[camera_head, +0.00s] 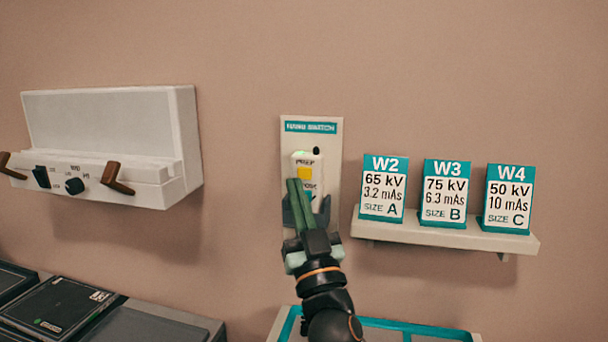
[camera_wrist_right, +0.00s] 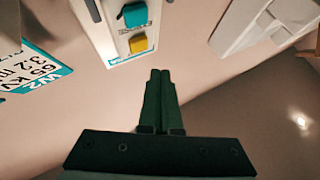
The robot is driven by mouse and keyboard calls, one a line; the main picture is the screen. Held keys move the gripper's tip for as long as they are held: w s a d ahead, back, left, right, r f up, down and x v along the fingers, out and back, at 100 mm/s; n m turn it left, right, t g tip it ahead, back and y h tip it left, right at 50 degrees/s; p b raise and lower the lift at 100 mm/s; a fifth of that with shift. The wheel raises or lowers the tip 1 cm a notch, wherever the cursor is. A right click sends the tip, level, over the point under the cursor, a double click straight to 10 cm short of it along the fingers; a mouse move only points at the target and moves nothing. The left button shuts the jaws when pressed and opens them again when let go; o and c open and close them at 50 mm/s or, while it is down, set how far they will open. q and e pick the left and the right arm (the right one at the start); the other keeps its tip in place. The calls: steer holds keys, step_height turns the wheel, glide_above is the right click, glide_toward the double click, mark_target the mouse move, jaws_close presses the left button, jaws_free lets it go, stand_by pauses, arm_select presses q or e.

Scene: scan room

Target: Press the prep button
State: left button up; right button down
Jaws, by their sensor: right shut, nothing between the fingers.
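A white hand switch (camera_head: 316,165) hangs in a dark holder on a wall plate headed in teal. Its yellow button (camera_head: 305,173) sits under a label that seems to read PREP. The yellow button also shows in the right wrist view (camera_wrist_right: 138,43), beside a teal button (camera_wrist_right: 135,15). My right gripper (camera_head: 298,183) is shut and empty, its green fingertips just below the yellow button in the head view and covering part of the switch. In the wrist view its fingertips (camera_wrist_right: 160,73) appear apart from the yellow button. My left gripper is out of view.
A white console (camera_head: 110,125) with brown handles and a knob is on the wall at left. A shelf (camera_head: 440,230) at right holds cards W2 (camera_head: 384,190), W3 (camera_head: 445,193) and W4 (camera_head: 508,198). Dark panels (camera_head: 60,305) and a teal-edged tray (camera_head: 285,325) lie below.

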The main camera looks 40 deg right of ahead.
steer(key=shift+s+a, duration=0.85)
steer(key=shift+a, duration=0.1)
